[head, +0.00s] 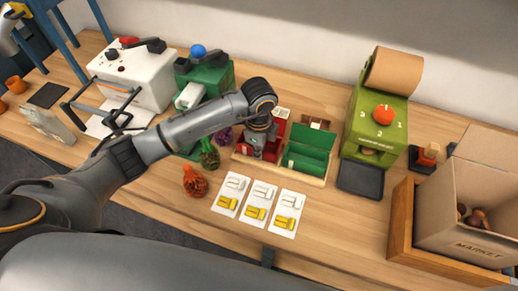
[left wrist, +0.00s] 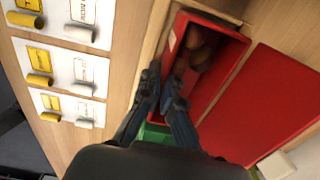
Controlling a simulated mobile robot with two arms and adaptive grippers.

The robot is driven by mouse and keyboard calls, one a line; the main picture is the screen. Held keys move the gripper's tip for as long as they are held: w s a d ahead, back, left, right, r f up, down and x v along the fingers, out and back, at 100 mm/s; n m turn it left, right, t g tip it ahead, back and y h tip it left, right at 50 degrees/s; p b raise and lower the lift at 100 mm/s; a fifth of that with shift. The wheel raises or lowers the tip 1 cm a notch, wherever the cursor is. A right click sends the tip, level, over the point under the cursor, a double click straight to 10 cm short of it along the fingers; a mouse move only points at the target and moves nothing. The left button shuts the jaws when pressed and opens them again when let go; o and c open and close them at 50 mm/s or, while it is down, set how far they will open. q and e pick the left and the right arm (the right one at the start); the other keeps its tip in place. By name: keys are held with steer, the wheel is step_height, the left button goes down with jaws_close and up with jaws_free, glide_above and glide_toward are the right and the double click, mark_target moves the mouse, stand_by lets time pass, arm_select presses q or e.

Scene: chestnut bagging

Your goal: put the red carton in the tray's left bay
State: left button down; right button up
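The red carton (left wrist: 210,75) is open, with brown chestnuts (left wrist: 198,50) inside and its red lid (left wrist: 265,105) folded back. In the head view the red carton (head: 271,148) is at the left bay of the wooden tray (head: 305,178), partly hidden by my left gripper (head: 262,142). I cannot tell if it rests fully on the bay floor. In the left wrist view my left gripper (left wrist: 165,80) has one finger inside the carton and one outside its front wall. Whether the fingers press on the wall is unclear. A green carton (head: 308,152) is in the right bay. My right gripper is not in view.
Label cards (head: 262,192) with clips lie in front of the tray. A red net bag (head: 195,181) and a green one (head: 209,155) are left. A green dispenser (head: 375,125) and dark pad (head: 361,179) are right, and a cardboard box (head: 470,225) in a wooden crate (head: 400,225).

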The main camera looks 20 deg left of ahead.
arm_select(q)
steer(key=c, duration=2)
jaws_free()
steer(key=shift+f, duration=0.2)
steer(key=o, duration=0.5)
steer(key=shift+r, duration=0.6)
step_height(320, 180, up, 11)
steer(key=shift+r+b, duration=0.15)
steer(key=shift+b, duration=0.7)
steer(key=shift+s, duration=0.15)
